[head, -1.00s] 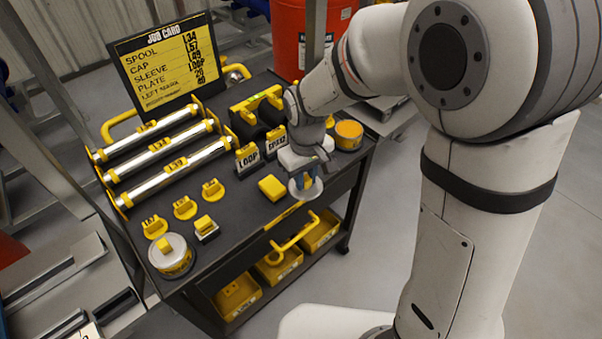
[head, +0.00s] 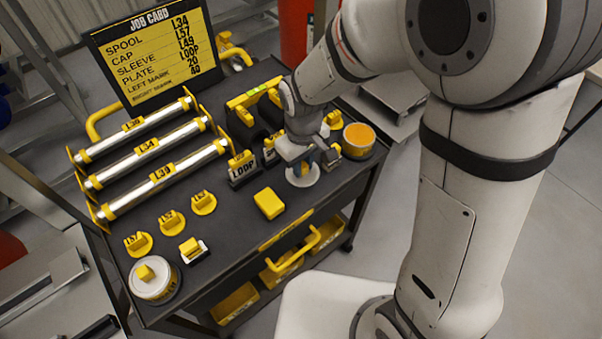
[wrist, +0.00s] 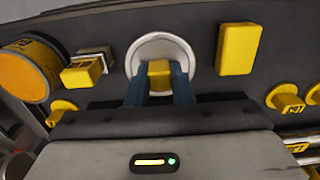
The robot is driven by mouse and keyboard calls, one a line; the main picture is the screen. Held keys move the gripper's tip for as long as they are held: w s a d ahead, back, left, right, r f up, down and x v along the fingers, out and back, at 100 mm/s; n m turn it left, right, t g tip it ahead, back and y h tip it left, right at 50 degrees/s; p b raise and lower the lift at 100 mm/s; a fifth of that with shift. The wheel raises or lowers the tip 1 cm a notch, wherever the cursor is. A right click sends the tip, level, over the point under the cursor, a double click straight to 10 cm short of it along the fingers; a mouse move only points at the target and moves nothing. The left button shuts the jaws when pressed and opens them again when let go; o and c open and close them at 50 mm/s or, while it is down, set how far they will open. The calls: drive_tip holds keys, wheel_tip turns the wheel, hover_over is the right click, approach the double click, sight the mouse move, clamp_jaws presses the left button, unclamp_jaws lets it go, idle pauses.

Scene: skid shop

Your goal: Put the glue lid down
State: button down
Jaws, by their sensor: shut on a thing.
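The glue lid is a pale round disc (head: 303,177) with a yellow knob (wrist: 160,74). My gripper (head: 302,167) is shut on the knob, a blue finger on each side, and points down over the cart's dark top. In the wrist view the lid's disc (wrist: 178,44) shows level beyond the fingers. It is at or just above the cart top; I cannot tell whether it touches. The open glue pot (head: 358,137), with orange contents, stands to the right of the lid.
A yellow block (head: 269,203) lies left of the lid. The LOOP sign (head: 242,168) and another sign stand behind. A lidded pot (head: 152,281), yellow caps (head: 172,222) and labelled tubes (head: 148,147) are farther left. Bare cart top (head: 228,210) shows between them. The job card (head: 148,55) stands at the back.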

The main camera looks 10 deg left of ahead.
sight(302, 177)
drive_tip(key=shift+f, duration=2.45)
drive_tip(key=shift+s, duration=0.1)
drive_tip(key=shift+f, duration=0.15)
drive_tip(key=c, duration=1.3)
unclamp_jaws()
